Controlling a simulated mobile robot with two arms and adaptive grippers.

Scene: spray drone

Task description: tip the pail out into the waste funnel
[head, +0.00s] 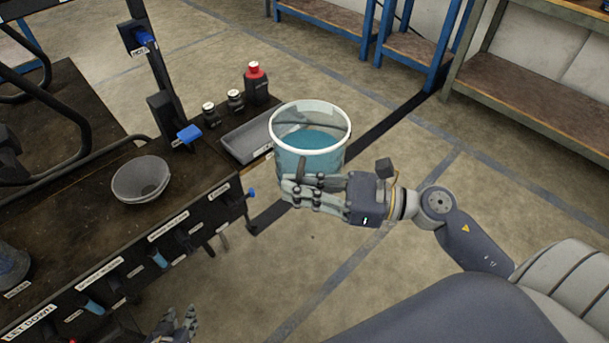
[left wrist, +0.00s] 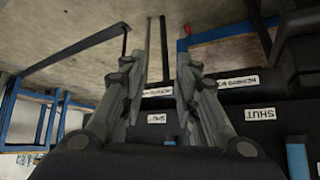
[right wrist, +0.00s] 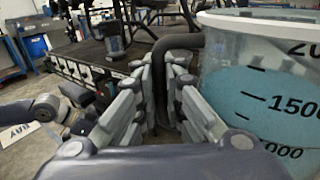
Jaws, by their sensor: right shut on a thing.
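The pail (head: 310,140) is a clear tub with a white rim and blue liquid inside. It looks upright, off the right end of the dark bench. My right gripper (head: 318,190) is shut on the pail's dark handle (right wrist: 160,75), with the pail wall and its volume marks (right wrist: 265,95) beside the fingers in the right wrist view. A grey round bowl-like piece (head: 141,180) on the bench looks like the waste funnel; its label is not readable. My left gripper (head: 188,322) is low at the bench front, its fingers apart and empty in the left wrist view (left wrist: 160,85).
A grey tray (head: 245,140) and several capped bottles (head: 256,82) stand at the bench's far right corner. Labelled blue handles line the bench front (head: 160,260). Floor right is clear.

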